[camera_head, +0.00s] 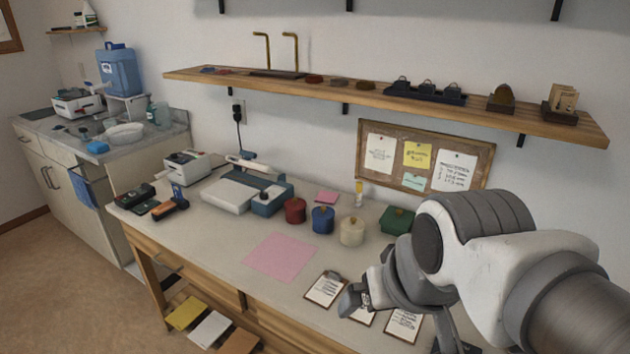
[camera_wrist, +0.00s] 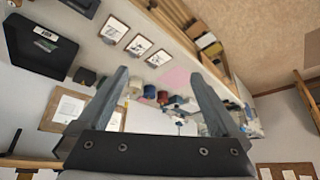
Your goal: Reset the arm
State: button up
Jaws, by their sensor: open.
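My arm comes in from the lower right of the head view, bent above the right end of the workbench (camera_head: 215,227). My gripper shows in the wrist view (camera_wrist: 162,88) with its two dark fingers wide apart. Nothing sits between the fingers, and the bench lies well beyond them. In the head view my wrist hides part of the bench's right end, and the fingertips are hard to make out there.
On the bench are a pink sheet (camera_head: 281,257), a clipboard (camera_head: 326,289), and red (camera_head: 295,210), blue (camera_head: 323,219), cream (camera_head: 352,231) and green (camera_head: 397,220) containers. A wooden shelf (camera_head: 380,93) and corkboard (camera_head: 481,168) are behind. Open floor (camera_head: 75,265) lies left.

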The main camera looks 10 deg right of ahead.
jog(key=shift+s, duration=0.55)
jog(key=shift+r, duration=0.1)
notch_tip(320, 180, up, 8)
jog(key=p, duration=0.7)
jog(key=shift+p, duration=0.4)
